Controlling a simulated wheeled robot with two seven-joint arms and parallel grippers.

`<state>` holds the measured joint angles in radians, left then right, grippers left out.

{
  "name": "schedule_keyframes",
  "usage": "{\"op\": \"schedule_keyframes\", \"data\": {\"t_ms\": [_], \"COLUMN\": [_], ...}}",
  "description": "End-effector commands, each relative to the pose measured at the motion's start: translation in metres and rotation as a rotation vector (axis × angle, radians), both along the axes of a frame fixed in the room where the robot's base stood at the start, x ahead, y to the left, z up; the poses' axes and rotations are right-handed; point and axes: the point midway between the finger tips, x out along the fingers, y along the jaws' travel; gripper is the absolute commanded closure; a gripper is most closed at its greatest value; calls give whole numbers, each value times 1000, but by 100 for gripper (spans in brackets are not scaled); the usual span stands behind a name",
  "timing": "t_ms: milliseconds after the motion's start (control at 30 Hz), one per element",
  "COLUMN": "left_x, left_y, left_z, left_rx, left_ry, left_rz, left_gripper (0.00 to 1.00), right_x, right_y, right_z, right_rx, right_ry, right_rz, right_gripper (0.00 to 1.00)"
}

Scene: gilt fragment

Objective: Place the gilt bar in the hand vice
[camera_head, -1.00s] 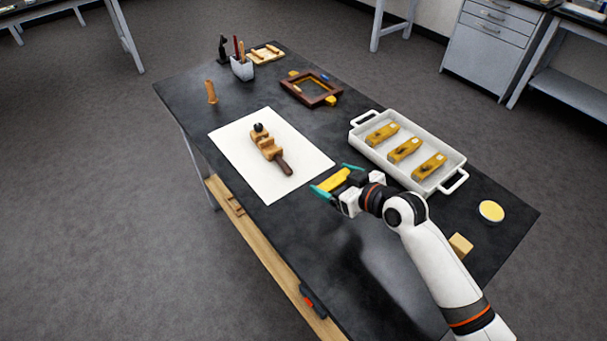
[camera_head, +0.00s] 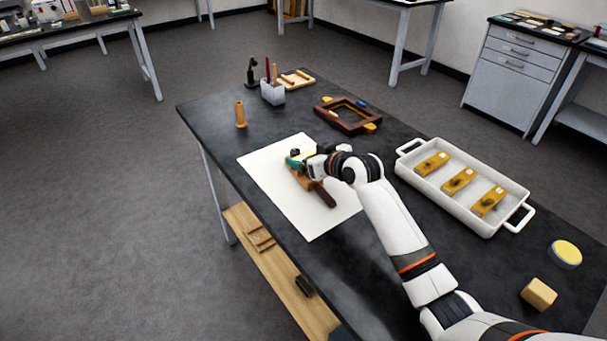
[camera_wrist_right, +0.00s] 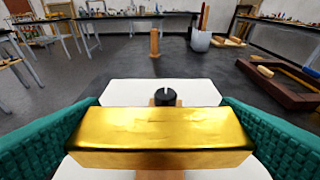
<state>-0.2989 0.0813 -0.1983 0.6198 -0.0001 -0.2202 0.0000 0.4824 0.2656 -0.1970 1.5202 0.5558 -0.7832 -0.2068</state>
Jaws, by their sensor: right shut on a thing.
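The gilt bar (camera_wrist_right: 160,137) is a shiny gold block, held crosswise between the green finger pads of my right gripper (camera_head: 300,159), which is shut on it. In the right wrist view the bar lies in front of the wooden hand vice (camera_wrist_right: 160,174) and hides most of it. The vice's dark knob (camera_wrist_right: 165,97) shows just beyond the bar. In the head view the hand vice (camera_head: 306,182) lies on a white sheet (camera_head: 268,185), its dark handle (camera_head: 325,195) toward the front. My gripper covers its jaws there, so I cannot tell whether the bar touches them. My left gripper is not in view.
A white tray (camera_head: 406,171) with several gilt pieces stands right of my arm. A dark wooden frame (camera_head: 345,119), a wooden post (camera_head: 240,114) and a tool cup (camera_head: 272,93) are farther back. A yellow-topped tin (camera_head: 565,252) and a wooden block (camera_head: 538,293) are at right.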

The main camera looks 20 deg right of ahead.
Motion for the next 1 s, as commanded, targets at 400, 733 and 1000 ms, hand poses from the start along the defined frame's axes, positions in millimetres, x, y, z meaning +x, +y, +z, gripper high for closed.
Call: {"op": "schedule_keyframes", "data": {"t_ms": [400, 733, 1000], "left_x": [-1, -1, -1], "left_y": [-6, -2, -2], "left_z": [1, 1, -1], "left_rx": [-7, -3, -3], "left_ry": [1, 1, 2], "left_rz": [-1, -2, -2], "left_gripper": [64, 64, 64], "right_x": [0, 0, 0], "right_y": [0, 0, 0], "right_z": [-47, -56, -58], "right_rx": [0, 0, -1], "right_ry": [1, -2, -1], "right_rz": [0, 0, 0], "right_gripper": [36, 36, 0]}}
